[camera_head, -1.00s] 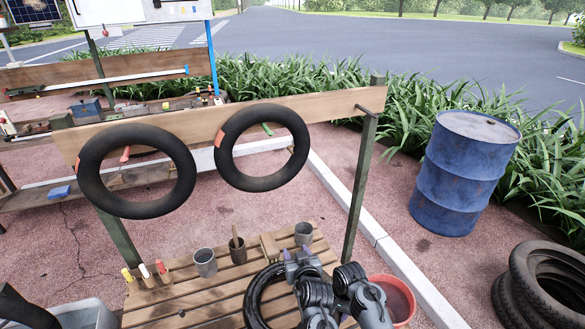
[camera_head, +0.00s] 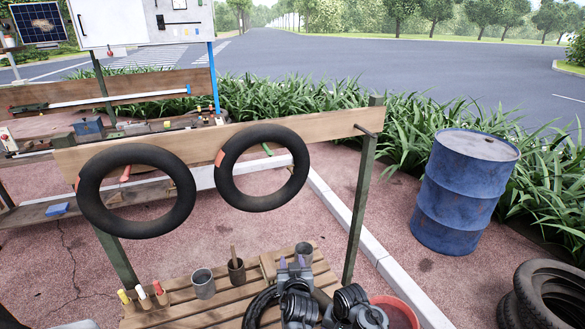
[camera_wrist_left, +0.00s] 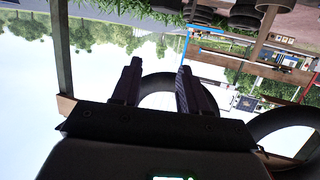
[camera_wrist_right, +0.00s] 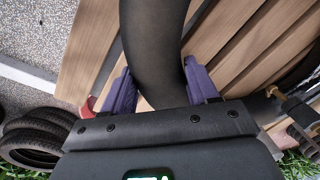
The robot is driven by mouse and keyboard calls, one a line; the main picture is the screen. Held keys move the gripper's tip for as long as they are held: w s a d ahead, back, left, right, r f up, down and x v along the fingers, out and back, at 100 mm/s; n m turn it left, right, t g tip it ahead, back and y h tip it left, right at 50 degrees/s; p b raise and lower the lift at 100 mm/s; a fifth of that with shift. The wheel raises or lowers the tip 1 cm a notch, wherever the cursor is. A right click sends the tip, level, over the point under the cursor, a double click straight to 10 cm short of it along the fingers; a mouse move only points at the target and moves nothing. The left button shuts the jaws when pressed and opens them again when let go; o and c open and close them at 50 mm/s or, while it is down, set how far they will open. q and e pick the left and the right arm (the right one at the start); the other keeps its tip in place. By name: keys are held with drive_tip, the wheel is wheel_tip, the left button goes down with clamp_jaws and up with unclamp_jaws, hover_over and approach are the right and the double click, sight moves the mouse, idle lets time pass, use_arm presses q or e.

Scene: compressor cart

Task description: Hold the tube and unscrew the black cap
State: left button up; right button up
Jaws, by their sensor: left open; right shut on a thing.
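A black tube (camera_head: 257,307) lies on the slatted wooden table, partly hidden behind my arms. In the right wrist view my right gripper (camera_wrist_right: 157,66) is shut on the tube (camera_wrist_right: 153,35), with one purple finger on each side. In the head view I cannot make out the right jaws. In the left wrist view this gripper (camera_wrist_left: 160,68) is empty between the fingers. A small brass and dark piece, perhaps the valve, shows beside the tube in the right wrist view; I cannot clearly identify the black cap.
Two black tubes (camera_head: 135,233) (camera_head: 282,200) hang on a wooden beam behind the table. Cups (camera_head: 203,286) and several coloured-cap bottles (camera_head: 142,293) stand on the table (camera_head: 176,315). A red bucket (camera_head: 399,312), a blue drum (camera_head: 462,190) and tires (camera_head: 541,290) are to the right.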

use_arm(q)
drive_tip(key=s+a+f+m+g+h, duration=0.3)
drive_tip(key=s+a+m+g+h, duration=0.25)
drive_tip(key=s+m+h, duration=0.4)
drive_tip(key=w+d+f+m+h, duration=0.1)
drive_tip(key=w+d+f+h, duration=0.1)
drive_tip(key=w+d, duration=0.3)
drive_tip(key=shift+w+f, duration=0.7)
drive_tip(key=shift+w, duration=0.55)
clamp_jaws()
drive_tip(key=shift+s+d+n+t+y, duration=0.1)
drive_tip(key=shift+d+n+t+y, duration=0.05)
drive_tip(key=shift+n+t+y, duration=0.65)
drive_tip(key=shift+s+d+n+t+y, duration=0.1)
drive_tip(key=shift+n+t+y, duration=0.45)
drive_tip(key=shift+n+y, duration=0.25)
